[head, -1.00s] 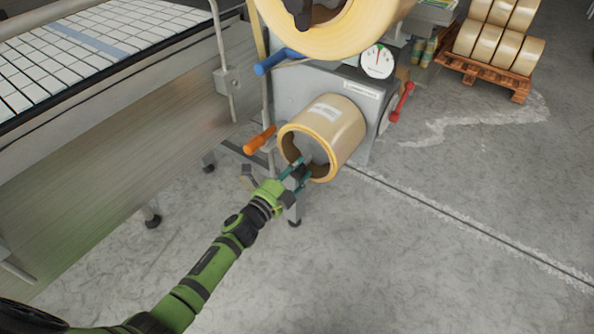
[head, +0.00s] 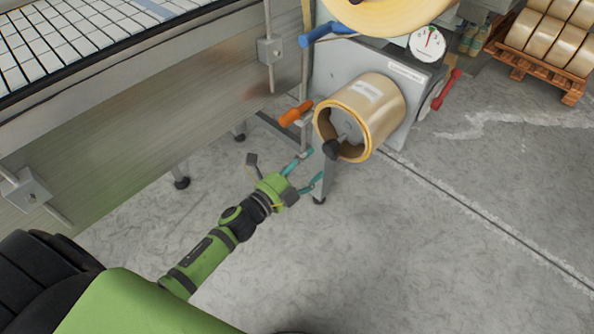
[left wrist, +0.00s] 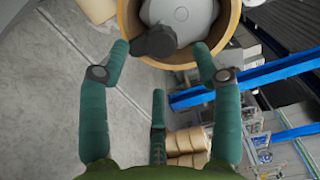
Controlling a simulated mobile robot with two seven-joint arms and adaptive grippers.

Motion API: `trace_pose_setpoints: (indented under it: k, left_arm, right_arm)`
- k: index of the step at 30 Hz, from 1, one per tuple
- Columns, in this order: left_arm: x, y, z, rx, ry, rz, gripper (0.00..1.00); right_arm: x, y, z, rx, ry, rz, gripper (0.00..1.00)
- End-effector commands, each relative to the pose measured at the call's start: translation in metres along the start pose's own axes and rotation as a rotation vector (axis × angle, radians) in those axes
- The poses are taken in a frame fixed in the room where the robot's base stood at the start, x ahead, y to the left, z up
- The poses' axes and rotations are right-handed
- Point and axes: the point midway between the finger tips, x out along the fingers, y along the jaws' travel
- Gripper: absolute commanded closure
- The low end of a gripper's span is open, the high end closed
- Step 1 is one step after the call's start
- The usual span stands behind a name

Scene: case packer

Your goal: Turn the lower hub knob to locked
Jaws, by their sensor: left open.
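The lower hub knob (head: 332,149) is a black handle on the front of the grey hub inside the lower tape roll (head: 385,112). My left gripper (head: 308,168) is open, just in front of and below the knob, with a visible gap between them. In the left wrist view the knob (left wrist: 155,42) shows beyond and between the open teal fingers (left wrist: 160,60), with the grey hub (left wrist: 185,14) behind it. Nothing is held. I cannot read any lock mark on the hub. My right gripper is not in view.
An orange handle (head: 295,113) is left of the roll, close to the fingers. A blue handle (head: 325,33) and upper roll (head: 392,14) are above. A red handle (head: 446,88) and dial (head: 428,43) are right. The conveyor side (head: 130,120) bounds the left. Floor below is clear.

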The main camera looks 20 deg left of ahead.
Motion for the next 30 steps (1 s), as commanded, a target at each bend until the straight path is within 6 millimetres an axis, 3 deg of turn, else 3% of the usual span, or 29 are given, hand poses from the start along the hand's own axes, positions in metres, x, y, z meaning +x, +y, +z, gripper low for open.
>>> trace_pose_setpoints:
  k: [3, 8, 25, 28, 30]
  left_arm:
    - [-0.02, 0.0, 0.0, 0.0, -0.001, 0.001, 0.36]
    - [-0.033, -0.001, 0.001, 0.002, -0.001, -0.001, 0.36]
    - [-0.035, 0.0, 0.001, 0.0, -0.002, 0.0, 0.36]
    - [-0.037, 0.014, 0.004, -0.039, -0.02, 0.03, 0.36]
    - [-0.043, 0.04, 0.009, -0.109, -0.053, 0.082, 0.36]
  right_arm:
    - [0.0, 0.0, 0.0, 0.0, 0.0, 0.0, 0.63]
    - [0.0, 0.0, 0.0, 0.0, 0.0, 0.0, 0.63]
    - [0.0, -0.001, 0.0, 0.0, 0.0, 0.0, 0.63]
    - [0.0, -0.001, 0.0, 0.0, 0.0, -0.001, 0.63]
    - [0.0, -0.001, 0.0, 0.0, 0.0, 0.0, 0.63]
